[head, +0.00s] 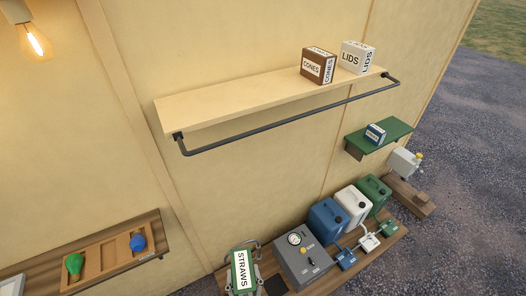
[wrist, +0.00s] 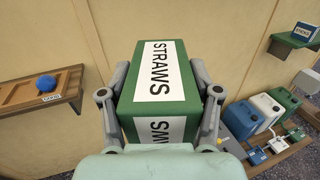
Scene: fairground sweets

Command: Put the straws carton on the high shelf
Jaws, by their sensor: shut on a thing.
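The straws carton (head: 242,270) is a green box with white labels, at the bottom of the head view. In the wrist view the straws carton (wrist: 155,77) fills the middle, between the two fingers of my gripper (wrist: 160,105). My gripper is shut on it, one finger on each side. In the head view my gripper (head: 243,283) shows only in part around the carton. The high shelf (head: 205,104) is a pale wooden board on the wall, above and to the right of the carton, with a dark rail along its front.
On the high shelf's right end stand a brown cones box (head: 318,67) and a white lids box (head: 357,57); its left and middle are bare. A green shelf (head: 388,136) holds a small blue box (head: 375,134). Below are a grey gauge box (head: 303,257) and several jugs (head: 327,221).

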